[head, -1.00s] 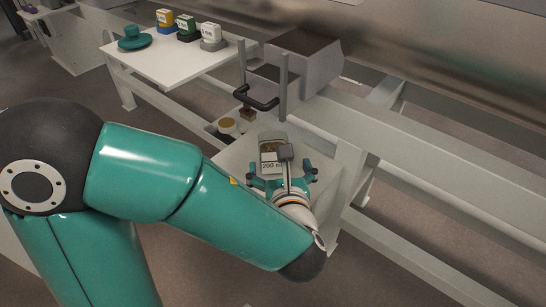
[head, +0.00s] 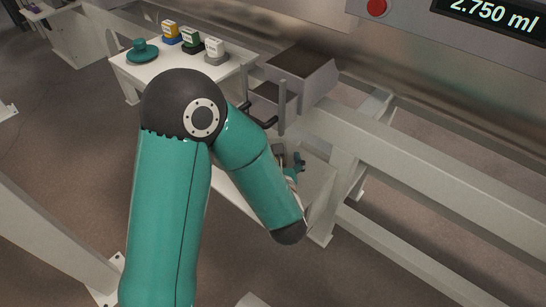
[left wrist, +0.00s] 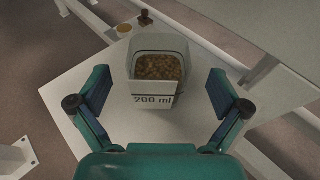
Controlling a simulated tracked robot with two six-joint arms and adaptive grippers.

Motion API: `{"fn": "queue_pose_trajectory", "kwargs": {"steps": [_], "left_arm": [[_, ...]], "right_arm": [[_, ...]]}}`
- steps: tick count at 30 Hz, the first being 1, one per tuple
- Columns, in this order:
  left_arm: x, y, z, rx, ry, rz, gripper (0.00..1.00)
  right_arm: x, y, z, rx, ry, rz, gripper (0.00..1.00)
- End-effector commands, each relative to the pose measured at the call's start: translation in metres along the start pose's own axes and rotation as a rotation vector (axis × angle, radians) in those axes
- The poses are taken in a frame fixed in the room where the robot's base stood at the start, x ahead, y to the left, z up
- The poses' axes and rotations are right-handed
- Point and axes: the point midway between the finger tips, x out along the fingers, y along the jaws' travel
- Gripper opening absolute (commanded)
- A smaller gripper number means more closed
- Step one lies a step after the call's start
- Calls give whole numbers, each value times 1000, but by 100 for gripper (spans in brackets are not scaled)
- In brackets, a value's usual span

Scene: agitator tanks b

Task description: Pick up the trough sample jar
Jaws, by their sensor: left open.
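The trough sample jar (left wrist: 158,66) is a squarish clear container of brown granules with a "200 ml" label on its near side. In the left wrist view it stands on a white shelf (left wrist: 75,92). My left gripper (left wrist: 159,78) is open, with one finger on each side of the jar and a visible gap on both sides. In the head view my left arm covers most of the jar, and only part of the left gripper (head: 297,165) shows past the forearm. My right gripper is not in view.
A grey trough box (head: 300,75) with a black handle stands above the shelf. A white side table (head: 150,75) holds coloured blocks and a teal knob. A frame beam (left wrist: 275,40) runs at right.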

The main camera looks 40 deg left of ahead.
Motion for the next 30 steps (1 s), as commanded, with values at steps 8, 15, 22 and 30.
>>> {"fn": "queue_pose_trajectory", "kwargs": {"steps": [8,15,22,30], "left_arm": [[39,2,-5,-3,0,4,100],[49,2,-3,0,0,1,100],[48,1,-3,0,0,1,82],[48,1,-3,0,0,0,37]], "right_arm": [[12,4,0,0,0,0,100],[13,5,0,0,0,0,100],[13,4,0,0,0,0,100],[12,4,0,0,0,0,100]]}}
